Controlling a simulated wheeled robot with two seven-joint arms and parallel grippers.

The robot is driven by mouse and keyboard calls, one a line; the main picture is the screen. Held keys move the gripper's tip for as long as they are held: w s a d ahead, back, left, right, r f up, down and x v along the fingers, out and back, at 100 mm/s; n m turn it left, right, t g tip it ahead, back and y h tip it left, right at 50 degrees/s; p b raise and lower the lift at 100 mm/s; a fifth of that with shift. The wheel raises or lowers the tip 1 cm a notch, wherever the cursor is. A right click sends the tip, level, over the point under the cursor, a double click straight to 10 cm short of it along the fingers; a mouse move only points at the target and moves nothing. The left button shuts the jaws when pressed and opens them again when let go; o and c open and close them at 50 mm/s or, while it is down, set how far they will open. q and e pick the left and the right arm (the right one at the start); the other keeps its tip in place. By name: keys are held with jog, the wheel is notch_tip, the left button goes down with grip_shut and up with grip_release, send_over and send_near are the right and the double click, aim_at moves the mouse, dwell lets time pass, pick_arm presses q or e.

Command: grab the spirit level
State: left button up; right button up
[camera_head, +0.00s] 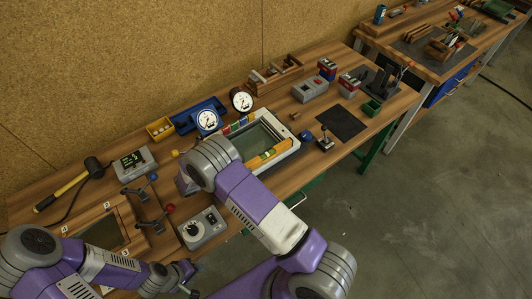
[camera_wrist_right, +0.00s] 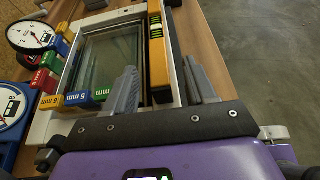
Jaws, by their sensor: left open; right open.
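The spirit level is an orange-yellow bar with a green vial (camera_wrist_right: 156,32). It lies along the right side of the white glass frame (camera_wrist_right: 51,118) in the right wrist view. In the head view the level (camera_head: 270,154) lies along the frame's near side. My right gripper (camera_wrist_right: 162,84) is open, its fingers apart on either side of the level's near part. Whether they touch it I cannot tell. In the head view my right arm hides its fingertips. My left gripper (camera_head: 188,278) is open and empty at the bottom, away from the level.
Coloured thickness blocks (camera_wrist_right: 89,98) lie on the frame's near left edge. Round dial gauges (camera_head: 207,120) stand behind the frame. A grey box with a knob (camera_head: 203,228), a hammer (camera_head: 75,182) and a joystick (camera_head: 325,139) are on the wooden bench. Open floor lies to the right.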

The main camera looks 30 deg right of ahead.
aim_at(254, 161)
jog(key=x, duration=0.1)
jog(key=p+x, duration=0.1)
jog(key=x, duration=0.2)
jog(key=shift+w+d+r, duration=0.1)
jog(key=shift+d+r, duration=0.05)
jog(key=shift+d, duration=0.35)
grip_shut()
